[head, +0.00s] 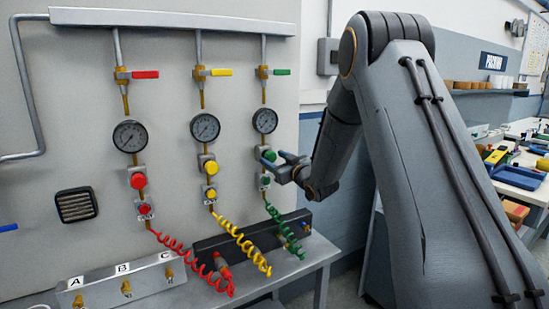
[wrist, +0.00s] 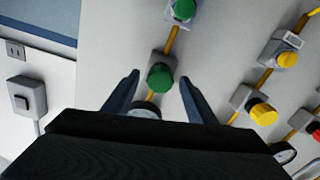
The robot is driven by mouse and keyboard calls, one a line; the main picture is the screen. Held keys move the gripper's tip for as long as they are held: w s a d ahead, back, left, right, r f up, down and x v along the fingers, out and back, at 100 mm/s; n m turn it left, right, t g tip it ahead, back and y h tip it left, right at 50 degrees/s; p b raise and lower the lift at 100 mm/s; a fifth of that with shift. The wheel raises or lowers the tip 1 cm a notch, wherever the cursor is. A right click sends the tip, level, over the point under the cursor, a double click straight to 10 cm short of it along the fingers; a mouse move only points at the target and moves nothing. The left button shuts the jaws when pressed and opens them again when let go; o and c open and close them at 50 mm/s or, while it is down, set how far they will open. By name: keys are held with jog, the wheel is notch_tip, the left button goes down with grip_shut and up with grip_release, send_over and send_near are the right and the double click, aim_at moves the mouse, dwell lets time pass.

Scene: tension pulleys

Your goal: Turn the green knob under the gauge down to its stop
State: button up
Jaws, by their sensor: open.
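The green knob (head: 269,156) sits on a grey block on the wall panel, below the rightmost gauge (head: 264,120). In the wrist view the green knob (wrist: 160,77) lies between the two fingertips, with the gauge (wrist: 145,110) partly hidden behind my gripper body. My gripper (head: 280,160) is open, with its fingers pointing at the panel close to the knob. In the wrist view my gripper (wrist: 159,79) shows a gap on each side of the knob. I cannot tell exactly how deep the fingertips reach. The knob's pointer or stop is not legible.
A smaller green knob (head: 265,180) sits just below, above a coiled green hose (head: 283,230). Yellow (head: 209,167) and red (head: 138,181) knobs are to the left. A green-handled valve (head: 281,72) is above the gauge. A metal bench (head: 312,262) stands below.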

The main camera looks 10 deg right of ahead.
jog(key=shift+w, duration=0.15)
jog(key=c, duration=1.1)
jog(key=shift+n+b, duration=0.4)
jog(key=shift+b, duration=0.25)
jog(key=n+b, duration=0.3)
jog(key=shift+f+b, duration=0.15)
jog(key=shift+b, duration=0.25)
jog(key=n+b, duration=0.4)
jog(key=b, duration=0.1)
jog(key=shift+n+b, duration=0.3)
jog(key=shift+b, duration=0.05)
